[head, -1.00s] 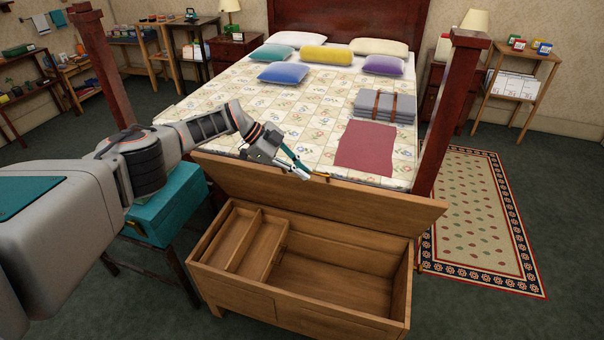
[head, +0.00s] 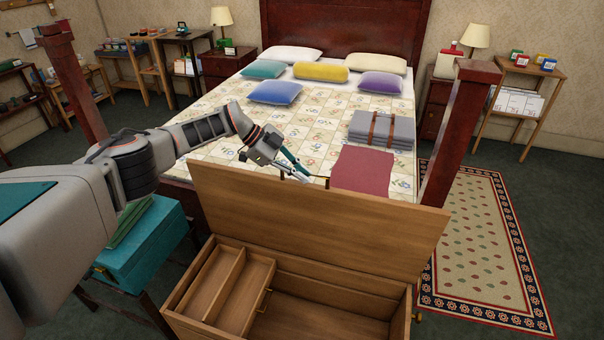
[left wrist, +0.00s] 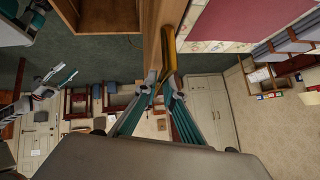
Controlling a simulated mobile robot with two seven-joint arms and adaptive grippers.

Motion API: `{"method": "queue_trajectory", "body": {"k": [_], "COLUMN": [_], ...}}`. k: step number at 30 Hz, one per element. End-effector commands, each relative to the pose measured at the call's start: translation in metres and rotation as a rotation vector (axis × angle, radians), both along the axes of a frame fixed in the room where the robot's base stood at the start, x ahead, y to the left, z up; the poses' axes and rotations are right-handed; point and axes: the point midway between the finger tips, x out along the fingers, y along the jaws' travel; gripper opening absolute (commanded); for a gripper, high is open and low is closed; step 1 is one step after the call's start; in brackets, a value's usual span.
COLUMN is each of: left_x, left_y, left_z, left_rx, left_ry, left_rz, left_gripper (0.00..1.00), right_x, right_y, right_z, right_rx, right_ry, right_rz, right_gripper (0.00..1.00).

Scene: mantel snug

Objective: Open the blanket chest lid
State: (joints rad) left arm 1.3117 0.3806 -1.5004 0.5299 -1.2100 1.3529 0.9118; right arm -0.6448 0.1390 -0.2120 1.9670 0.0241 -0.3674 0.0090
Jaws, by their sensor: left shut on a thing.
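The wooden blanket chest (head: 390,306) stands at the foot of the bed, its inside showing a divided tray (head: 243,274) at the left and an empty-looking space at the right. Its lid (head: 320,222) is raised and stands steeply up at the back of the chest. My left gripper (head: 303,176) is at the lid's top edge, shut on the brass lid handle (left wrist: 172,73), which shows between its fingertips in the left wrist view. My right gripper (left wrist: 62,76) hangs apart in the left wrist view, its fingers spread, and is out of the head view.
The bed (head: 225,130) with pillows, a folded grey blanket (head: 382,130) and a red cloth (head: 362,170) lies right behind the lid. A teal box (head: 142,250) on a small stand is left of the chest. A patterned rug (head: 475,240) lies at the right.

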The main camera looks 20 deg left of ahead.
Motion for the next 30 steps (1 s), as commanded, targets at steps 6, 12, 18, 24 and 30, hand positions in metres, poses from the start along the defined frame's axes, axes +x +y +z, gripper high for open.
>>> {"method": "queue_trajectory", "body": {"k": [6,12,18,24,30], "left_x": [-0.0002,-0.0002,-0.0003,-0.0001,-0.0004], "left_y": [-0.0018,-0.002,-0.002,-0.0011,0.0038], "left_z": [0.0003,0.0005,0.0006,0.0002,0.0038], "left_rx": [-0.001,-0.002,-0.002,-0.001,0.0], "left_ry": [-0.001,0.0,0.001,0.001,0.0], "left_rz": [-0.003,-0.004,-0.003,-0.001,0.0], "left_gripper": [0.0,0.0,0.26,0.26,0.26], "right_x": [-0.0027,-0.0057,-0.006,-0.0057,-0.0032], "right_y": [-0.0002,-0.0004,-0.0004,-0.0004,-0.0015], "right_z": [-0.0018,-0.0058,-0.0066,-0.0059,-0.0027], "right_rx": [-0.001,-0.003,-0.003,-0.002,-0.006], "right_ry": [0.006,0.014,0.016,0.014,0.008], "right_rz": [0.001,0.001,0.001,0.002,0.002], "right_gripper": [0.4,0.4,0.4,0.4,0.4]}}
